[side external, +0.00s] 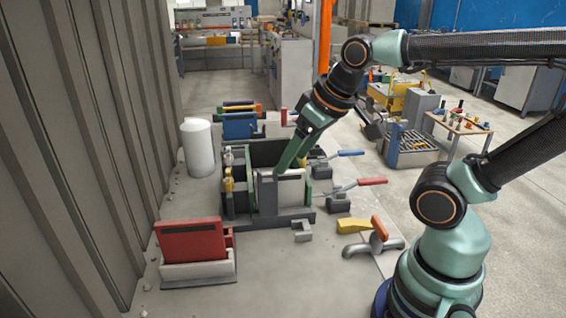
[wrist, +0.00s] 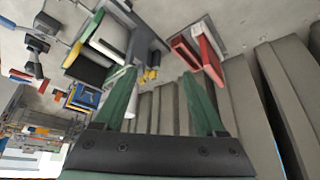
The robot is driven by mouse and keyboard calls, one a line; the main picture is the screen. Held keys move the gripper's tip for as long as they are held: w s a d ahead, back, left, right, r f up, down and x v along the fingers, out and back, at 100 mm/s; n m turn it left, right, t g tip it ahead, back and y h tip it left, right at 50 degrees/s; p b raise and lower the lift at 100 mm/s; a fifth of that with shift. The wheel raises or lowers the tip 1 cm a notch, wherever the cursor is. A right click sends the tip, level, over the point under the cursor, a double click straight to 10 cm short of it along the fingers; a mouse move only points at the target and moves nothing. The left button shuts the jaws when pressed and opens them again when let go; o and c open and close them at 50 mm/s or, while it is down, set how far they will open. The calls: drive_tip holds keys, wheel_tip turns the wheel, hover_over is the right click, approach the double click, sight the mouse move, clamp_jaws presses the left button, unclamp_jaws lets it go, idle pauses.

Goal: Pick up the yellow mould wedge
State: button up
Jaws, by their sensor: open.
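A yellow wedge (side external: 353,227) lies on the grey table in the side external view, in front and to the right of the panel mould (side external: 262,222). An orange-red piece (side external: 380,227) is right beside it. I cannot make out this wedge in the wrist view. My gripper (side external: 282,166), with green fingers, is over the mould, up and to the left of the wedge and clear of it. In the wrist view my gripper (wrist: 159,72) has its fingers apart with nothing held between them. Small yellow parts (wrist: 150,74) of the mould show between the fingertips there.
A grey curved metal piece (side external: 374,245) lies just in front of the wedge. Toggle clamps with a blue handle (side external: 337,154) and a red handle (side external: 371,182) stand right of the mould. A red panel in a stand (side external: 190,241) is at front left. A white cylinder (side external: 197,147) stands behind.

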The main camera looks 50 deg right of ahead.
drive_tip(key=m+g, duration=0.6)
drive_tip(key=m, duration=2.1)
hover_over(353, 221)
wheel_tip(353, 221, down, 13)
drive_tip(key=shift+a+f, duration=0.1)
drive_tip(key=shift+f, duration=5.8)
clamp_jaws()
